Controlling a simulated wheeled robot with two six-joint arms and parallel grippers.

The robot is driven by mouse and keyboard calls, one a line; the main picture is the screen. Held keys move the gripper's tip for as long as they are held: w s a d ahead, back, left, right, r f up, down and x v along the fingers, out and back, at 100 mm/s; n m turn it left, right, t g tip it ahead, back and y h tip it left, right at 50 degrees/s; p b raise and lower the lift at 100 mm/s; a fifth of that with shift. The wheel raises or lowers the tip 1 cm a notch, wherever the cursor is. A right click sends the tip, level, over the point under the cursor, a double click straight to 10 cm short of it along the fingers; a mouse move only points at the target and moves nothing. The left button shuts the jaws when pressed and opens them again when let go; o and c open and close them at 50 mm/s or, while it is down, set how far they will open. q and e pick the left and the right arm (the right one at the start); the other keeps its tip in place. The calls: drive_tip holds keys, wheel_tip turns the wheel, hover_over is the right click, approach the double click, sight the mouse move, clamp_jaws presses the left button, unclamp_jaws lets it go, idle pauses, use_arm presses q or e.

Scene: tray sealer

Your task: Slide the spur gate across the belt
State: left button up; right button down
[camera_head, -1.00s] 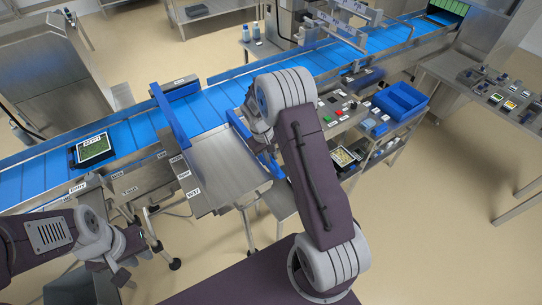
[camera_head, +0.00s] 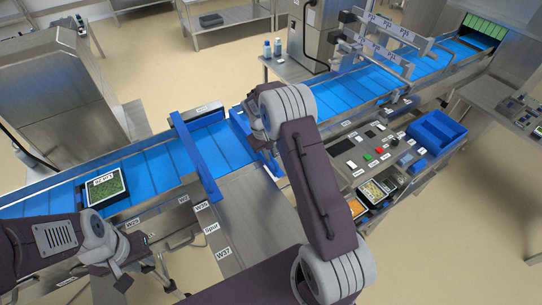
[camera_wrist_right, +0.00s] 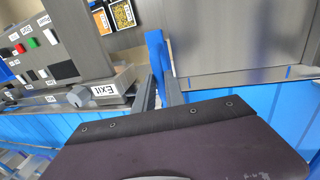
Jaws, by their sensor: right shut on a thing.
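A blue gate bar (camera_head: 240,128) stands by the belt, partly hidden behind my right arm. In the right wrist view, a blue upright bar (camera_wrist_right: 156,52) meets the fingertips of my right gripper (camera_wrist_right: 160,92), which is shut on it. In the head view that gripper (camera_head: 258,125) is mostly hidden by its own wrist. The blue belt (camera_head: 150,165) runs from lower left to upper right. A label reading "Spur" (camera_head: 211,228) sits on the near side by a steel plate (camera_head: 245,205). My left gripper (camera_head: 120,270) hangs near the belt's front edge; its fingers are unclear.
A second blue bar (camera_head: 196,157) crosses the belt left of the held one. A black tray (camera_head: 108,200) with green contents lies on the belt further left. A control panel (camera_head: 372,150) and blue bin (camera_head: 436,130) stand right of my right arm.

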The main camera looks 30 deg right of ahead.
idle(0.4)
drive_tip(key=c, duration=1.4)
unclamp_jaws()
drive_tip(key=shift+w, duration=0.25)
wheel_tip(320, 180, up, 9)
drive_tip(key=a+b, duration=0.1)
drive_tip(key=shift+a+b, duration=0.3)
drive_tip(key=shift+a, duration=0.1)
drive_tip(key=shift+f, duration=0.25)
